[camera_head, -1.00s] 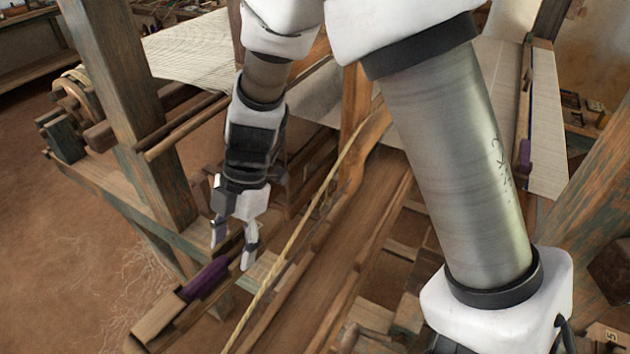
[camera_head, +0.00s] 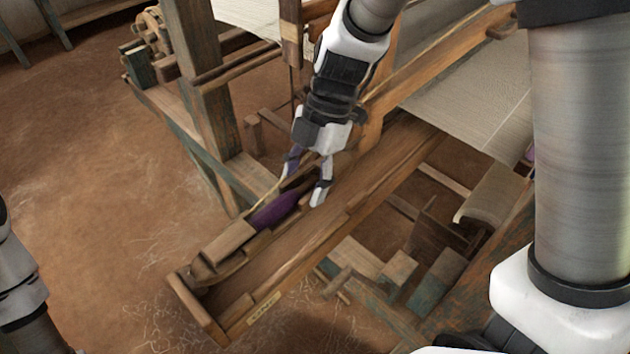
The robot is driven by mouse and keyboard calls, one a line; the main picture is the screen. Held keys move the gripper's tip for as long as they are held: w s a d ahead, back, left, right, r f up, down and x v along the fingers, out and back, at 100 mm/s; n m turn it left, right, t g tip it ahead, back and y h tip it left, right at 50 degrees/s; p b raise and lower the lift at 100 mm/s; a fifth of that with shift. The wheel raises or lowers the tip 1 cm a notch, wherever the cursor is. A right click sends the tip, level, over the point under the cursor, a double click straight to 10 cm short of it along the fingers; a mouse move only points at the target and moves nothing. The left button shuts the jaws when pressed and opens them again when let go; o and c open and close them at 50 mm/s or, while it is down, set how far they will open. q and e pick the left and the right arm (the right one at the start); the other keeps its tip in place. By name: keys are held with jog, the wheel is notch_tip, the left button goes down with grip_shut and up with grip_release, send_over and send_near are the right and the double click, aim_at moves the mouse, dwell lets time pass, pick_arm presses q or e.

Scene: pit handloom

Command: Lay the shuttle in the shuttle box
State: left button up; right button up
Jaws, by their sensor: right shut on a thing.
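The shuttle (camera_head: 228,243) is a long wooden body with purple yarn (camera_head: 275,211) in its middle. In the head view it slants from lower left to upper right, along the left side of the shuttle box. My right gripper (camera_head: 306,182) is shut on its upper-right part, which the fingers partly hide. The shuttle box (camera_head: 195,308) is a long wooden trough with a raised end and a small label on its near wall. The shuttle lies roughly parallel to it; I cannot tell whether it touches the box. My left gripper is out of view.
A thick loom post (camera_head: 205,85) stands at upper left, with a low rail (camera_head: 190,130) beside it. Pale cloth (camera_head: 470,95) stretches at upper right. Wooden treadles and blocks (camera_head: 400,270) lie right of the box. Bare brown floor (camera_head: 90,170) is clear on the left.

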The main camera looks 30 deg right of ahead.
jog(key=shift+w+f, duration=0.15)
jog(key=shift+f, duration=0.45)
jog(key=shift+s+d+f+b, duration=0.1)
jog(key=shift+s+f+b, duration=0.15)
jog(key=shift+f+b, duration=0.25)
jog(key=shift+s+f+b, duration=0.25)
jog(key=shift+f+b, duration=0.2)
jog(key=shift+f, duration=0.45)
jog(key=f+b, duration=0.2)
jog(key=b, duration=0.1)
jog(key=shift+w+f, duration=0.3)
jog(key=shift+s+f+b, duration=0.1)
jog(key=shift+f+b, duration=0.5)
jog(key=shift+b, duration=0.2)
jog(key=o, duration=1.5)
jog(key=shift+c, duration=0.2)
